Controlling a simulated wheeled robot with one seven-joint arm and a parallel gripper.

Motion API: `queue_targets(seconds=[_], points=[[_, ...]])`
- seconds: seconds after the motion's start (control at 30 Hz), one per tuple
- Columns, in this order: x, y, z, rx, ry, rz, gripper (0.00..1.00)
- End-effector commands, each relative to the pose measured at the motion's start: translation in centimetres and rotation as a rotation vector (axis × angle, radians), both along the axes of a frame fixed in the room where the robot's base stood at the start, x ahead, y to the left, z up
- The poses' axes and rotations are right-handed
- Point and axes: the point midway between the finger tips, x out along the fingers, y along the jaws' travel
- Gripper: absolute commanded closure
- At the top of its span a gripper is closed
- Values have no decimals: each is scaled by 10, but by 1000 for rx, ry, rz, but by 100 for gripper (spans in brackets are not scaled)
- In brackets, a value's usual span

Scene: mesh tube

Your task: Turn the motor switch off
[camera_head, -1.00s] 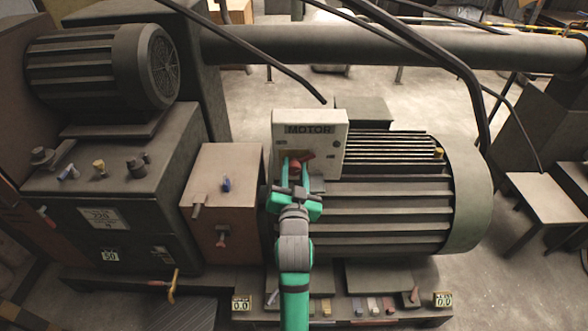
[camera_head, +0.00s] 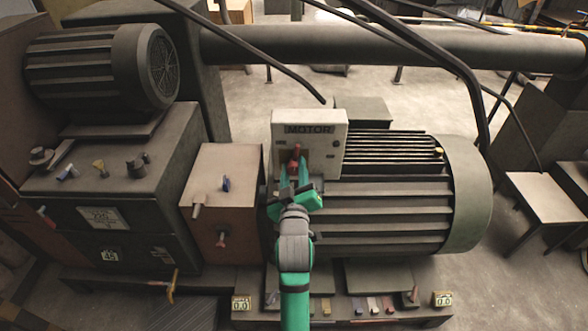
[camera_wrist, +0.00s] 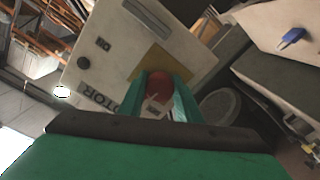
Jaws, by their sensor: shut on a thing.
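The white motor switch box (camera_head: 334,118), marked MOTOR, stands on the left end of the large ribbed motor (camera_head: 385,205). Its red switch handle (camera_head: 296,152) points roughly upward in the head view. In the wrist view the red handle (camera_wrist: 159,86) sits between my green fingers, in front of a yellowish plate on the tilted box. My gripper (camera_head: 294,172) reaches up from below and is shut on the handle. The fingers hide part of the handle and the plate behind it.
A brown box (camera_head: 222,170) with a blue switch stands just left of my gripper. Left of that is a dark cabinet (camera_head: 150,225) with several knobs and a numeric display. A thick horizontal pipe (camera_head: 400,47) and dark cables pass behind and above.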

Motion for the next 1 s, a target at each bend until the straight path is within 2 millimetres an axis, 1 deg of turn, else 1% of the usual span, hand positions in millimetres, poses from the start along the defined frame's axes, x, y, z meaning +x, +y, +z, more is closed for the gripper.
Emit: queue_targets(seconds=[0.1,0.3,0.87,0.9,0.97,1.0], points=[[-1,-1,-2,-61,4,-1,92],[-1,-1,-2,-129,4,-1,92],[0,-1,-2,-158,4,-1,92],[0,-1,-2,-158,4,-1,65],[0,-1,-1,-158,3,-1,51],[0,-1,-1,-158,3,-1,51]])
